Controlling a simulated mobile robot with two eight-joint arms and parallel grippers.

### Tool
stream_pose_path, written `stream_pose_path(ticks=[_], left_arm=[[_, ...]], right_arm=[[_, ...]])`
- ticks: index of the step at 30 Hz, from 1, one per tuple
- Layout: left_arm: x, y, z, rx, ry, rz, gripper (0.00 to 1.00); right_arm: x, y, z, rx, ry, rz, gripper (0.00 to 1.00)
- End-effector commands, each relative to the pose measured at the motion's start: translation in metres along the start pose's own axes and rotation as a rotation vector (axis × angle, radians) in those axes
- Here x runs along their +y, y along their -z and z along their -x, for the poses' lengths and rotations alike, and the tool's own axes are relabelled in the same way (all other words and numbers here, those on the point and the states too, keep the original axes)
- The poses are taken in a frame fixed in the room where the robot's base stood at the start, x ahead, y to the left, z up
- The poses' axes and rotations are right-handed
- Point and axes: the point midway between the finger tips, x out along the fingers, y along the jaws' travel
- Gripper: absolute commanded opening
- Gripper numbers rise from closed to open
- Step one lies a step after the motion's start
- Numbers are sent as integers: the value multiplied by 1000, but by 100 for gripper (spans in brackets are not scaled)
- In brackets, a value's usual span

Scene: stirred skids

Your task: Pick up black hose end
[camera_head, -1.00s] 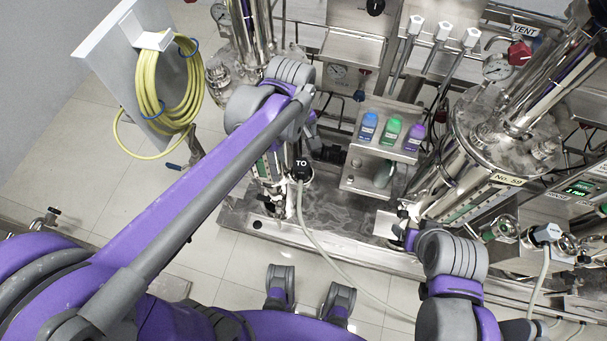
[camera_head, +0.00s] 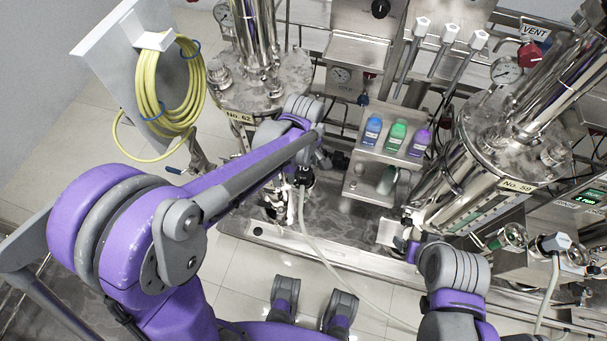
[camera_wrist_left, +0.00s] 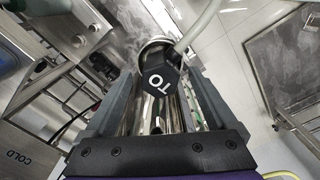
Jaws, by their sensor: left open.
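The black hose end (camera_wrist_left: 161,83), a faceted cap with white "TO" lettering, sits between the fingers of my left gripper (camera_wrist_left: 158,76) in the left wrist view. The fingers are open on both sides of it, and I see no clear grip. In the head view the hose end (camera_head: 304,178) is a dark knob just below my left wrist, which hides most of the gripper. A pale hose (camera_head: 310,232) runs from it down to the floor. My right arm is at the right, its gripper (camera_head: 410,244) small and unclear beside the tilted vessel.
A coiled yellow hose (camera_head: 160,90) hangs at the left. Open floor (camera_head: 235,270) lies in front of the skid.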

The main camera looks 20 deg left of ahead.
Motion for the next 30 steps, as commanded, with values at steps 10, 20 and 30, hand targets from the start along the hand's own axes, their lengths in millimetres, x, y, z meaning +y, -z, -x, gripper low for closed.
stream_pose_path(ticks=[10, 20, 30], left_arm=[[0, 0, -6, 0, 0, -1, 83], [0, 0, -6, 0, 0, -1, 24], [0, 0, -5, 0, 0, -1, 0]], right_arm=[[0, 0, -1, 0, 0, 0, 73], [0, 0, -1, 0, 0, 0, 73], [0, 0, -1, 0, 0, 0, 73]])
